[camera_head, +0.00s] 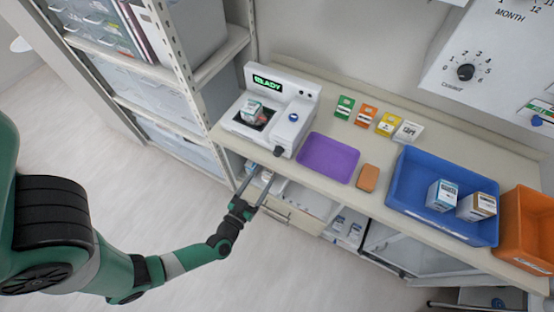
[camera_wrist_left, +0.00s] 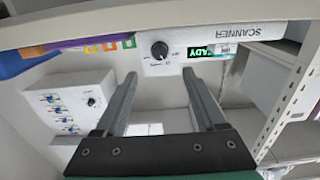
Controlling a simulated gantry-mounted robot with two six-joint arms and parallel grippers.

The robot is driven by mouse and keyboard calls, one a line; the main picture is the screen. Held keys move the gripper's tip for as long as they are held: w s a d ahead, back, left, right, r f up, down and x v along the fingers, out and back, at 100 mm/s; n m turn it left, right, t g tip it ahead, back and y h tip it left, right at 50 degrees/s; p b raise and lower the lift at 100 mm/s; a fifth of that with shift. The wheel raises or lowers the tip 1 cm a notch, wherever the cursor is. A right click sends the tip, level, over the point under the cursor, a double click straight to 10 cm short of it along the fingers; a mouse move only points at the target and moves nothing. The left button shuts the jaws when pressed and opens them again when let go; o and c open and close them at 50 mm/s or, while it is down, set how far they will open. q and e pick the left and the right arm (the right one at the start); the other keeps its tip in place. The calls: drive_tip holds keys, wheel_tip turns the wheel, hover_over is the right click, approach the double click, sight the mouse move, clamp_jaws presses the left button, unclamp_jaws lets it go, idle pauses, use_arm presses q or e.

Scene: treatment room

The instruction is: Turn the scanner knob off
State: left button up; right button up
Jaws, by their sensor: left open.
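The white scanner (camera_head: 305,90) stands on the counter with its green display (camera_head: 267,83) lit, reading READY. A small box (camera_head: 251,112) sits on its dark plate. A black knob (camera_head: 278,151) is on its front face. In the left wrist view the scanner's front is upside down, with the knob (camera_wrist_left: 160,50) and display (camera_wrist_left: 200,53). My left gripper (camera_head: 254,182) is open and empty, in front of and below the scanner. In the left wrist view the knob shows between and beyond the open fingertips (camera_wrist_left: 160,75), apart from both. The knob's exact setting cannot be read. My right gripper is out of view.
A purple tray (camera_head: 313,171), an orange block (camera_head: 369,178) and several coloured cards lie right of the scanner. A blue bin (camera_head: 400,190) with two boxes stands further right. A metal shelf (camera_head: 172,73) stands at the left. The wall panel has another black dial (camera_head: 466,72).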

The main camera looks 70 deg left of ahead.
sight(276, 155)
use_arm(q)
drive_tip(key=b+x, duration=0.2)
drive_tip(key=x, duration=0.8)
drive_tip(key=shift+f, duration=0.1)
drive_tip(key=shift+w+a, duration=0.3)
drive_tip(key=shift+w, duration=0.15)
drive_tip(key=shift+c, duration=0.3)
clamp_jaws()
